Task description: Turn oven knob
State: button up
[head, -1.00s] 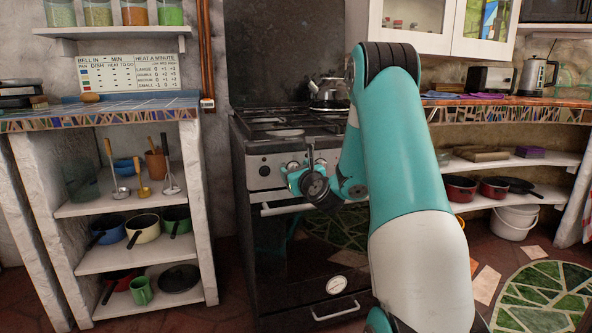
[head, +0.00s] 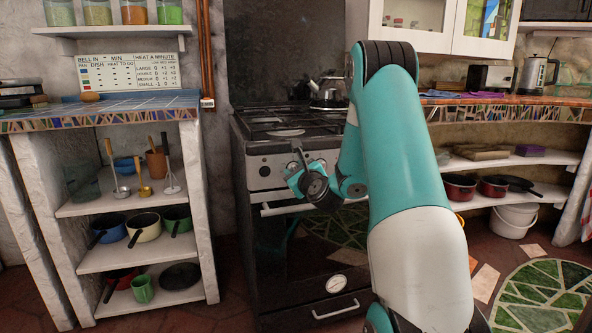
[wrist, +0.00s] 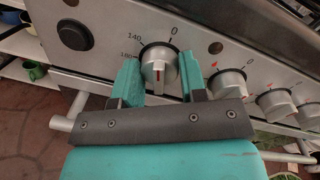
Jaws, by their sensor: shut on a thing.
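The oven knob (wrist: 157,66) is a round silvery dial with a raised grip bar and a red mark. It sits on the steel front panel (wrist: 110,60) of the stove, with 0, 140 and 180 printed around it. My gripper (wrist: 160,75) has its teal fingers on either side of the knob and is shut on it. The grip bar stands nearly upright in the wrist view. In the head view my gripper (head: 294,176) is at the panel below the hob, and it mostly hides the knob.
Several more knobs (wrist: 227,83) run along the panel to the right, close to my right finger. A black round button (wrist: 73,34) is at the left. Below the panel is the oven door handle (head: 285,208). A kettle (head: 329,93) stands on the hob.

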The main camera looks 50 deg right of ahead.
jog(key=n+p, duration=0.1)
jog(key=n, duration=0.3)
jog(key=shift+w+a, duration=0.1)
jog(key=shift+a, duration=0.05)
jog(key=n, duration=0.4)
jog(key=shift+g+p, duration=0.3)
jog(key=shift+g, duration=0.1)
jog(key=n, duration=0.4)
jog(key=shift+a, duration=0.1)
jog(key=shift+f+n+h, duration=0.1)
jog(key=shift+n+h, duration=0.3)
jog(key=shift+n, duration=1.1)
jog(key=o, duration=0.9)
